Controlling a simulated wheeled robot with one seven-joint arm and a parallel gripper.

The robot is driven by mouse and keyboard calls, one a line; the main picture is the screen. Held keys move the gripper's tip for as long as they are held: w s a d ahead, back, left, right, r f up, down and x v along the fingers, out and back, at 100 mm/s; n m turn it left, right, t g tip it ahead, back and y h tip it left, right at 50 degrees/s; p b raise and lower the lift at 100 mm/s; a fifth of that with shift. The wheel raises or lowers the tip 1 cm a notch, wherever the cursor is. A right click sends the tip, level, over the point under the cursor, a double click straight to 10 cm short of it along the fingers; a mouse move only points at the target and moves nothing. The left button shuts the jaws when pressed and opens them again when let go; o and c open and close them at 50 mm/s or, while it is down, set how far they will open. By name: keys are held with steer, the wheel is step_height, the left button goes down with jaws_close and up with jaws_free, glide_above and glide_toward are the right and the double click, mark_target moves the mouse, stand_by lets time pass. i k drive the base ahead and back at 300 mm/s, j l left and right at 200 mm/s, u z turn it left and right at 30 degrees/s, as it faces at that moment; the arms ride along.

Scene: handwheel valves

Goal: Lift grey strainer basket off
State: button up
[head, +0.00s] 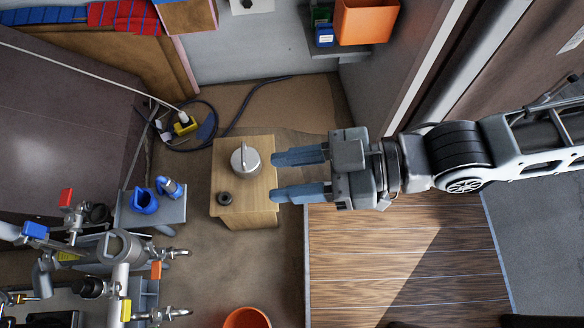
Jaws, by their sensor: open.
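A grey round metal piece (245,160) with a raised bar handle, which looks like the strainer basket, stands on a small wooden box-like stand (243,207). My gripper (276,176) reaches in from the right with its two blue-grey fingers apart and nothing between them. The fingertips are just right of the basket, over or beside the stand's right edge. They look apart from the basket; their height against it cannot be told from this one view.
A small dark ring-like part (225,198) sits on the stand near the basket. Left are a small grey table (140,217) with blue parts (144,201) and pipework with coloured valve handles (118,247). An orange bucket (247,318) stands below; cables (215,130) lie behind.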

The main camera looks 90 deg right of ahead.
mark_target(114, 246)
steer(key=i+j+u, duration=0.15)
steer(key=u, duration=0.25)
steer(key=i+j+u, duration=0.15)
steer(key=u, duration=0.2)
